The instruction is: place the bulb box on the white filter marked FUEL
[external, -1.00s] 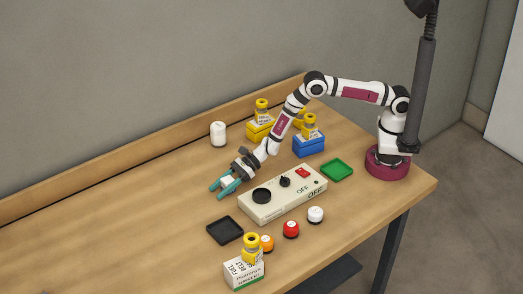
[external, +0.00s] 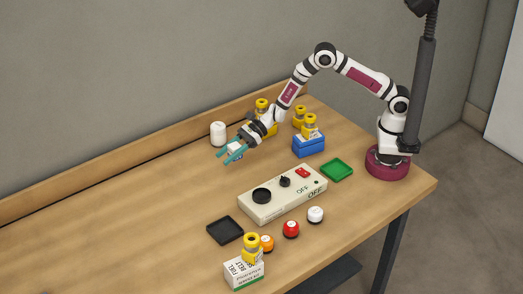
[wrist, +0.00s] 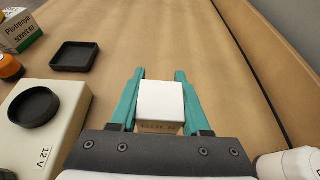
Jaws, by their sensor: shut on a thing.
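My gripper (external: 230,155) is shut on a small white box (wrist: 160,100), which I take for the bulb box. The box sits between the teal fingers, above the table, with small print on its near side. A white cylinder (external: 218,133), likely the white filter, stands upright near the back wall ledge, just behind and left of my gripper in the external view. Its FUEL marking cannot be read. A white rounded thing at the lower right of the wrist view (wrist: 290,164) seems to be this cylinder, partly cut off.
A beige control box (external: 283,194) with a black round dish lies in front. A black tray (external: 225,230), green tray (external: 337,170) and blue box (external: 308,146) stand around. Yellow-topped items are near my arm. A service kit box (external: 244,273) is at the front. The left table is clear.

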